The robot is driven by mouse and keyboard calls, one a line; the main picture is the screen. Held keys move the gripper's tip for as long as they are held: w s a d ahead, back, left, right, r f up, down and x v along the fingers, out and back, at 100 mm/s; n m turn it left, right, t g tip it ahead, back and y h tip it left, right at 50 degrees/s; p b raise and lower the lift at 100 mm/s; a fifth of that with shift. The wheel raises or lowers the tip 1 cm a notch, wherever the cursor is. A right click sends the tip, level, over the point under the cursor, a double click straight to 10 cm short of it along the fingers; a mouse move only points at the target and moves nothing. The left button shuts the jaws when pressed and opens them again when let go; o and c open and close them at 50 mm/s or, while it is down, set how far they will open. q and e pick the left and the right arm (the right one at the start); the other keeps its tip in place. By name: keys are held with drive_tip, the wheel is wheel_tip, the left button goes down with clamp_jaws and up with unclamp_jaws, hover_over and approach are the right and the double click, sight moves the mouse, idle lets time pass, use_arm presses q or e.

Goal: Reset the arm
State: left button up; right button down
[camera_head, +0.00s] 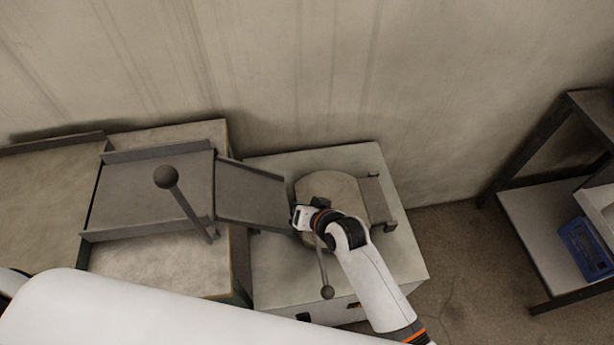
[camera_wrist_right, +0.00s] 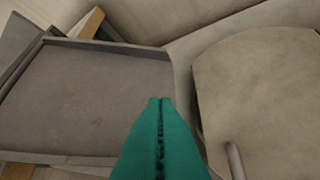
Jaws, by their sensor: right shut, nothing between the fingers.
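My right arm comes in from the lower right in the head view. Its gripper (camera_head: 300,217) is over the near left edge of a round grey lid (camera_head: 338,190) on a pale box-shaped unit (camera_head: 408,262). In the right wrist view my green fingers (camera_wrist_right: 160,102) are shut together with nothing between them. The lid (camera_wrist_right: 265,85) is to their right and a grey chute (camera_wrist_right: 85,100) to their left. Whether the fingers touch anything is unclear. My left gripper is out of view. No ladle can be made out.
A ball-topped lever (camera_head: 178,194) rises from the left bench (camera_head: 160,268). A second ball-ended handle (camera_head: 326,290) is beside my right arm. The sloping chute (camera_head: 250,192) leads to the lid. A shelf (camera_head: 548,215) with a blue crate (camera_head: 585,248) is at the far right, past open floor.

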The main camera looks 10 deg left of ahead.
drive_tip(key=s+d+r+g+h, duration=0.1)
drive_tip(key=s+d+r+h, duration=0.15)
drive_tip(key=s+d, duration=0.65)
drive_tip(key=s+d+r+g+h, duration=0.1)
drive_tip(key=s+d+r+h, duration=0.2)
drive_tip(key=d, duration=0.9)
drive_tip(key=s+d+r+g+h, duration=0.1)
drive_tip(key=s+d+h, duration=0.1)
drive_tip(key=s+d, duration=0.75)
wheel_tip(320, 180, down, 27)
drive_tip(key=g, duration=0.2)
drive_tip(key=s+d+f, duration=0.1)
drive_tip(key=s+f, duration=0.7)
drive_tip(key=s+d+f, duration=0.2)
drive_tip(key=s+f, duration=0.5)
drive_tip(key=f, duration=0.1)
drive_tip(key=shift+s+d+g, duration=0.25)
drive_tip(key=shift+s+g, duration=0.15)
